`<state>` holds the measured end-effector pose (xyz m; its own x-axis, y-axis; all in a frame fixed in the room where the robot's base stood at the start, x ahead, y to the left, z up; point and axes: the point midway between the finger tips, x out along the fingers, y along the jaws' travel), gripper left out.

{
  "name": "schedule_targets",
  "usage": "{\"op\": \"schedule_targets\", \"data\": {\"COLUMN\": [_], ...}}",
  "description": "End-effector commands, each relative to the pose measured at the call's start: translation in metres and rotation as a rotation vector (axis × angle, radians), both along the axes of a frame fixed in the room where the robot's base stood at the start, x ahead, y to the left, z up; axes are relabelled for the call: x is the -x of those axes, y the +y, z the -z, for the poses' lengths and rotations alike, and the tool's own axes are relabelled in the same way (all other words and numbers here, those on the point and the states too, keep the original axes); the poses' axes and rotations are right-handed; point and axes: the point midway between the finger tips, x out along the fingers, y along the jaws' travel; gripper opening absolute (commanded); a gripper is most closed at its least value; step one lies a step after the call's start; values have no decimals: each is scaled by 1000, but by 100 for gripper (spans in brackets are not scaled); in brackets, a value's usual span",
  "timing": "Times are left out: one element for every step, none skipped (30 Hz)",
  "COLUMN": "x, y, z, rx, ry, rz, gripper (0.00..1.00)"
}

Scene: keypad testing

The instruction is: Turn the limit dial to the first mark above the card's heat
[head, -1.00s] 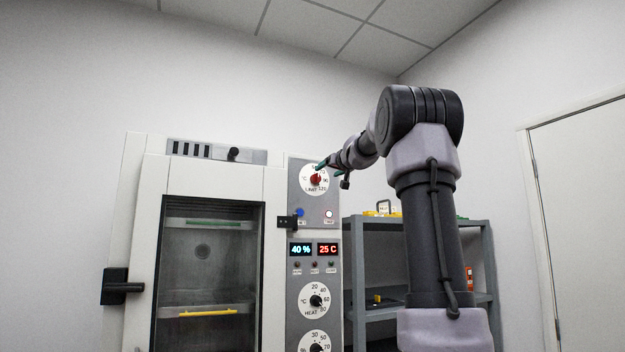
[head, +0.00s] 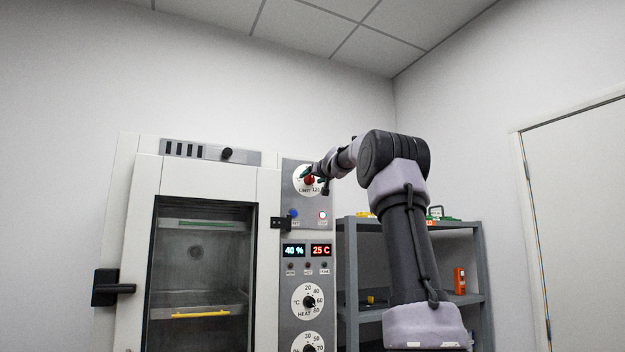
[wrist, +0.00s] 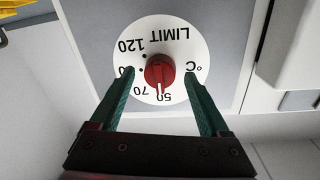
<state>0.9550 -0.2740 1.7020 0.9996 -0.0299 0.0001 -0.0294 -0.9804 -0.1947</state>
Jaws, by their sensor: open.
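The limit dial (wrist: 130,92) is a white disc with a red knob (wrist: 160,71), upside down in the wrist view. The knob's white line points at or close to 50. Marks 70 and 120 also read; the left finger partly covers a number between them. In the head view the red knob (head: 309,180) sits at the panel's top, partly behind my gripper (head: 313,176). My gripper (wrist: 159,74) is open, with green fingers on both sides of the knob and gaps between. I cannot make out the card in any view.
Below the limit dial are a blue button (head: 294,213), a lit red-rimmed button (head: 322,215), displays reading 40 % and 25 C (head: 320,250), and the heat dial (head: 299,311). A grey shelf (head: 480,262) stands right.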

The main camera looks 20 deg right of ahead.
Motion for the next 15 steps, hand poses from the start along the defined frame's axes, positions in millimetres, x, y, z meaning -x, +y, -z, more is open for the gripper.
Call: {"op": "schedule_targets", "data": {"x": [0,0,0,0,0,0,0,0,0,0,1,1,1,1,0], "y": [0,0,0,0,0,0,0,0,0,0,0,0,0,0,0], "z": [0,0,0,0,0,0,0,0,0,0,0,0,0,0,0], "rx": [0,0,0,0,0,0,0,0,0,0,0,-1,-2,-5,-10], "ry": [0,0,0,0,0,0,0,0,0,0,0,0,0,0,0], "rz": [0,0,0,0,0,0,0,0,0,0,0,0,0,0,0], "gripper": [80,80,72,61,49,34,22,11,0,0,0,0,0,0,0]}}
